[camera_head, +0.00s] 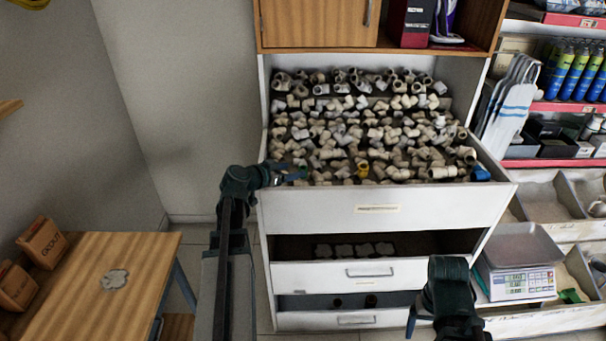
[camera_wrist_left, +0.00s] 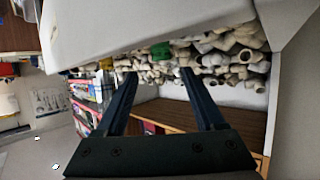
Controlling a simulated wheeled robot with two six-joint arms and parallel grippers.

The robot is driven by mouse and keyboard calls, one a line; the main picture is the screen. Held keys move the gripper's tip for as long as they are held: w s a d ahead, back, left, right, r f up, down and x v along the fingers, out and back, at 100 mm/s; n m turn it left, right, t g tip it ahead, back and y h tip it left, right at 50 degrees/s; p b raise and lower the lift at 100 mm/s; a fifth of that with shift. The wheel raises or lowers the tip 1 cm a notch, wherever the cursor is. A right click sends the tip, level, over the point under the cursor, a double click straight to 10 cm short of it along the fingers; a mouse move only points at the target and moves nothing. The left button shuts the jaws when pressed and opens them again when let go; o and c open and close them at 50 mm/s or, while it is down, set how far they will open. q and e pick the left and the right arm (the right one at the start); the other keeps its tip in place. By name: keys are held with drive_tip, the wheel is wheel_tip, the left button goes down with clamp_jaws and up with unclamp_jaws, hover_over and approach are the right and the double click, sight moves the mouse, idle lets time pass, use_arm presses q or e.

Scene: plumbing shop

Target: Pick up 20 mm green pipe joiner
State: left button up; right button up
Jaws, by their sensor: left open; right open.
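A green pipe joiner (camera_wrist_left: 161,50) lies among the pale fittings in the left wrist view, just beyond the gap between my left fingertips. In the head view I cannot make it out clearly near the left gripper. My left gripper (camera_wrist_left: 159,72) is open and empty, its two dark blue fingers apart. In the head view the left gripper (camera_head: 288,177) is over the left front of the top drawer (camera_head: 320,207). My right gripper (camera_head: 412,320) is low, in front of the cabinet's bottom drawers, and is open; it is mostly hidden by its own wrist.
The open top drawer holds many pale fittings (camera_head: 330,154), a yellow one (camera_head: 363,169) and a blue one (camera_head: 481,174). Lower drawers (camera_head: 355,274) are partly open. A scale (camera_head: 518,262) stands at right. A wooden table (camera_head: 125,258) with boxes (camera_head: 42,242) is at left.

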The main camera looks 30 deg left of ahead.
sight(305, 168)
use_arm(q)
drive_tip(key=b+x, duration=0.1)
drive_tip(key=x, duration=0.1)
drive_tip(key=b+x, duration=0.1)
drive_tip(key=x, duration=0.2)
drive_tip(key=shift+s+a+f, duration=0.1)
drive_tip(key=shift+a+f, duration=0.05)
drive_tip(key=shift+f, duration=0.05)
clamp_jaws()
